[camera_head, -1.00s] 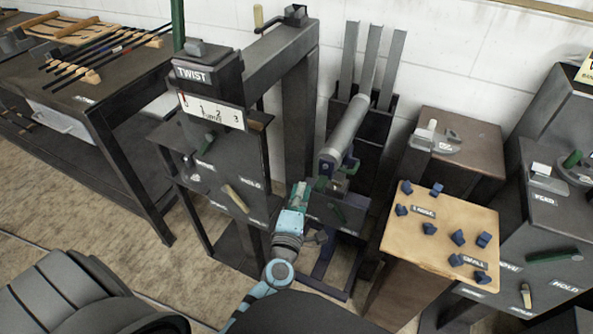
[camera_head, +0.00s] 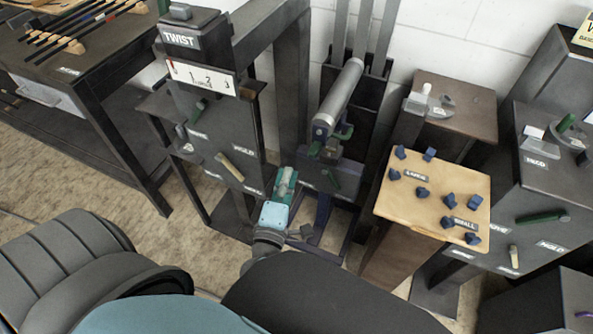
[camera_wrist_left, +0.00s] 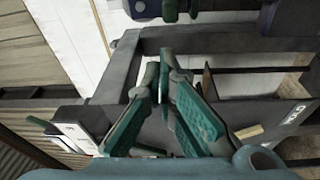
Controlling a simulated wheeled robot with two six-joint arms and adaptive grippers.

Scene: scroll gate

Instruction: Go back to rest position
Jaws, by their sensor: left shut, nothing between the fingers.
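My left gripper (camera_head: 285,182), teal and light blue, is shut and empty. It is in the lower middle of the head view, in front of the TWIST machine (camera_head: 200,110) and the machine with the grey cylinder. In the left wrist view its fingers (camera_wrist_left: 166,75) come together at the tips over a dark frame. The grey cylinder (camera_head: 339,96) lies tilted on its stand, behind and to the right of the gripper. I cannot tell the exact gap between the gripper and the stand. My right gripper is not in view.
A wooden-topped table (camera_head: 408,222) with several small blue pieces stands to the right. A grey cabinet (camera_head: 540,190) with green handles is beyond it. A dark bench (camera_head: 95,70) with rods is at far left. Open floor (camera_head: 150,235) lies in front of the bench.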

